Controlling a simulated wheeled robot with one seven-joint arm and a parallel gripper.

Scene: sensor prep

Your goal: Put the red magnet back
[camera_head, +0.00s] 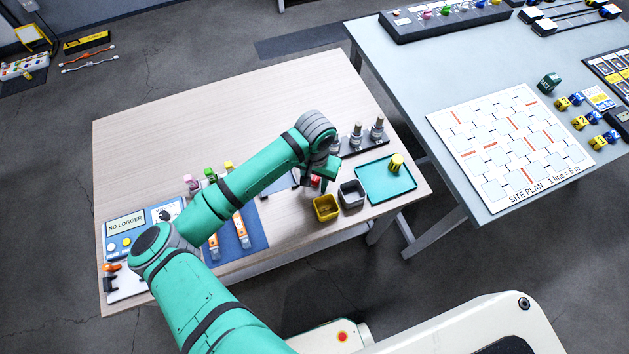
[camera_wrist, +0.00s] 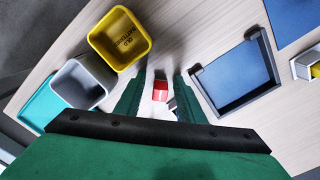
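A small red block (camera_wrist: 160,90), which looks like the red magnet, lies on the light wooden table; it has a pale mark on its face. In the head view only a bit of red (camera_head: 315,182) shows beneath my gripper (camera_head: 319,173). In the wrist view my gripper (camera_wrist: 160,80) is open, with one finger on each side of the red block and visible gaps between them. I cannot tell how far the fingertips are above the table. A shallow blue-grey tray (camera_wrist: 236,78) lies to the right in the wrist view and looks empty.
A yellow bin (camera_head: 326,207) and a grey bin (camera_head: 351,193) stand close to my gripper. A teal tray (camera_head: 372,190) holds a yellow knobbed piece (camera_head: 396,163). A dark rack (camera_head: 365,143) with metal posts is behind. A blue mat (camera_head: 240,238) lies left. The table's back is clear.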

